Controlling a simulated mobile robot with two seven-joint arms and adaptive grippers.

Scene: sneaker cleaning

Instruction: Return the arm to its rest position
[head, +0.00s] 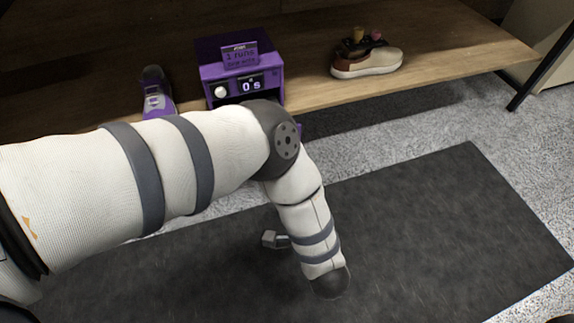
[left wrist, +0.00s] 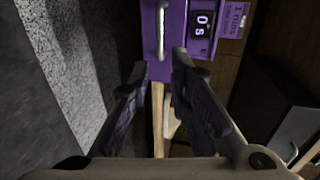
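My left arm (head: 180,165) comes in from the left across the middle of the head view and bends down at a dark elbow joint. Its forearm (head: 305,225) hangs over the dark mat, and its gripper is mostly hidden there. In the left wrist view my left gripper (left wrist: 160,68) has its two fingers apart, with nothing held between them. The fingers point towards a purple box with a pale bar handle (left wrist: 160,30) and a display reading 0 s. My right gripper is not in view.
A wooden table (head: 420,82) carries the purple box (head: 215,72), a purple and dark item (head: 157,100) at its left, and a beige sneaker (head: 370,62) with small items on it. A dark mat (head: 440,230) lies on grey carpet; its right part is clear.

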